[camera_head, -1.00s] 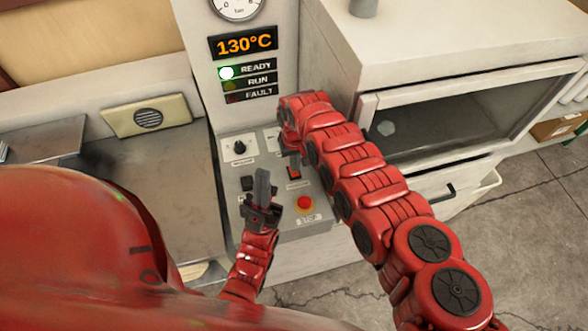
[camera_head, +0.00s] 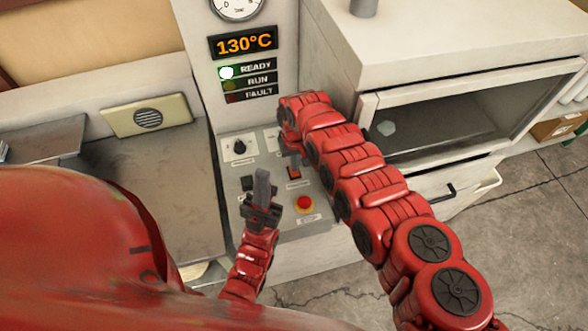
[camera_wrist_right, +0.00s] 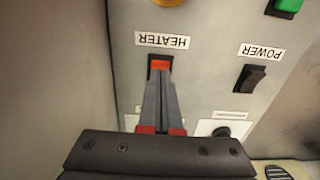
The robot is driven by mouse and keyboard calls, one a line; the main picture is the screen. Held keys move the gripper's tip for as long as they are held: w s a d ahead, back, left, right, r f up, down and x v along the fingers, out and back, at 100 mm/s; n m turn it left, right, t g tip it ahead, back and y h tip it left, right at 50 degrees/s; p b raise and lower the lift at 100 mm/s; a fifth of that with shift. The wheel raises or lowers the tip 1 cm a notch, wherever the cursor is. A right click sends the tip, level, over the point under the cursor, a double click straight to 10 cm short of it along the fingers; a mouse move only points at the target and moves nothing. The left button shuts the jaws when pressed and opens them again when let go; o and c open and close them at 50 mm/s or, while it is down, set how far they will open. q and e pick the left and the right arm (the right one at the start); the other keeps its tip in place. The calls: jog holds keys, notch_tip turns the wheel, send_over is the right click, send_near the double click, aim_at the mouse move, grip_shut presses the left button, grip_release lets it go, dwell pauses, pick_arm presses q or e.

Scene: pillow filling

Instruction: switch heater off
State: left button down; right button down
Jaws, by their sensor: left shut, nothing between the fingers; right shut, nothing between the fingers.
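The heater switch (camera_wrist_right: 159,63) is a small rocker with an orange-red face, beside a HEATER label (camera_wrist_right: 162,40) that appears upside down in the right wrist view. My right gripper (camera_wrist_right: 161,75) is shut and empty, its fingertips right at the switch and covering part of it. I cannot tell whether they press it. In the head view the red switch (camera_head: 294,173) shows just below my right fingertips (camera_head: 293,163). My left gripper (camera_head: 262,173) is shut and empty, in front of the left part of the control panel (camera_head: 284,222).
A black power switch (camera_wrist_right: 249,78) and a green button (camera_wrist_right: 287,5) are on the same panel. A red stop button (camera_head: 304,203) sits below the heater switch. The display (camera_head: 243,43) reads 130°C, with the READY lamp (camera_head: 227,73) lit. An oven-like cabinet (camera_head: 415,40) stands right.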

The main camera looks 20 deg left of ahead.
jog(key=shift+f+b, duration=0.85)
jog(key=shift+f, duration=0.1)
jog(key=shift+r, duration=0.1)
notch_tip(320, 180, up, 7)
jog(key=p, duration=0.6)
dwell(0.4)
jog(key=shift+s, duration=0.1)
dwell(0.4)
